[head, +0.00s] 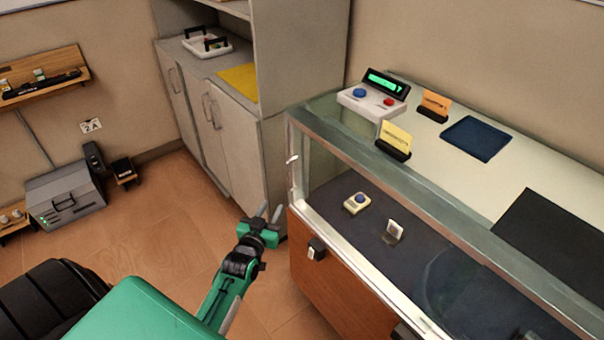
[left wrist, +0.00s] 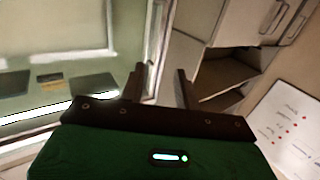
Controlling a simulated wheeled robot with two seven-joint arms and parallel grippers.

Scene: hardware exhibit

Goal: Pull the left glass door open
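The glass display case stands at the right, and its left glass door (head: 321,172) shows as a clear pane in a pale metal frame. A small white handle (head: 292,160) is on the frame at the case's left end. My left gripper (head: 269,211) is in front of the case's left corner, below and left of that handle. It is open and empty, and appears apart from the door. In the left wrist view its two fingers (left wrist: 160,84) are spread, the left one overlapping the case's pale frame edge (left wrist: 156,45). My right gripper is not in view.
A wooden drawer front with a lock (head: 316,249) is below. A grey cabinet (head: 222,130) stands behind my gripper.

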